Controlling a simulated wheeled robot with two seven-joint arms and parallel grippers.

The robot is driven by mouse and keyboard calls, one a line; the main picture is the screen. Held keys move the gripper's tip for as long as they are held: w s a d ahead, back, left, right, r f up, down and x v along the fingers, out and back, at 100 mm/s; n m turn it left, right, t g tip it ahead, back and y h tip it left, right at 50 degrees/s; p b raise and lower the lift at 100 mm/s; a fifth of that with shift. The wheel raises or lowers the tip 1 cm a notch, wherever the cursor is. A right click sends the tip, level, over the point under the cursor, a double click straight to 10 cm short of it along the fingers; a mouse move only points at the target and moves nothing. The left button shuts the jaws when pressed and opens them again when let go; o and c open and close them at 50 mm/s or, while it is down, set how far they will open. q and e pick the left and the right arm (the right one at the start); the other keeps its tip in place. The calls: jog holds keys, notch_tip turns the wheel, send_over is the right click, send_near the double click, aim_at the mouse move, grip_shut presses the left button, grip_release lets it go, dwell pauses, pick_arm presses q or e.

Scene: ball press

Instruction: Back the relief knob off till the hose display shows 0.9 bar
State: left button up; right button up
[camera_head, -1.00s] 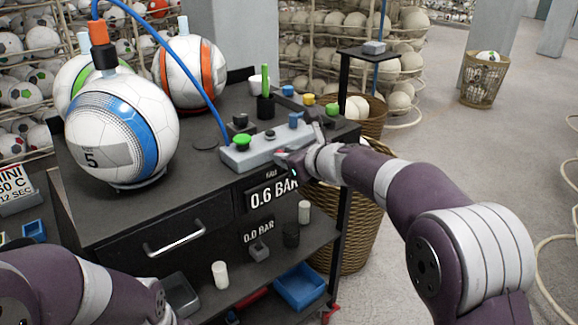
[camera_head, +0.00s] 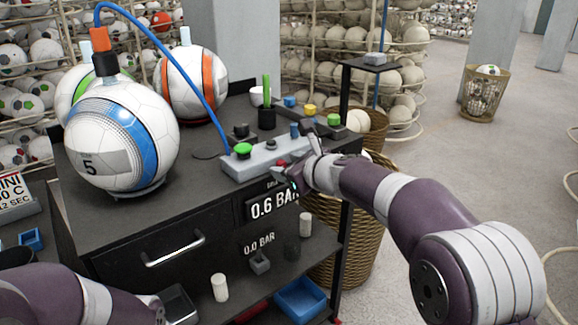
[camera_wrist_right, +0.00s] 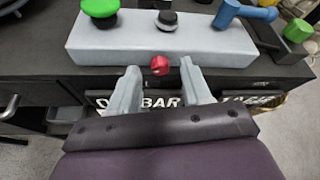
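A small red knob (camera_wrist_right: 159,65) sits on the front face of the grey control box (camera_wrist_right: 90,45) in the right wrist view. The box (camera_head: 240,168) also stands on the cart's front edge in the head view. My right gripper (camera_wrist_right: 161,82) is open, its fingers on either side just below and in front of the knob; contact cannot be told. In the head view the right gripper (camera_head: 290,176) is at the box's front. The display (camera_head: 268,206) below reads 0.6 BAR, its right end partly covered. A blue hose (camera_head: 190,70) runs from the box to the front ball (camera_head: 115,140). My left gripper is out of view.
On the box are a green button (camera_head: 243,149), a black knob (camera_wrist_right: 168,18) and a blue lever (camera_wrist_right: 240,14). A wicker basket (camera_head: 345,245) stands right of the cart. Open floor lies further right.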

jog(key=v, duration=1.2)
jog(key=shift+s, duration=0.3)
jog(key=shift+d, duration=0.2)
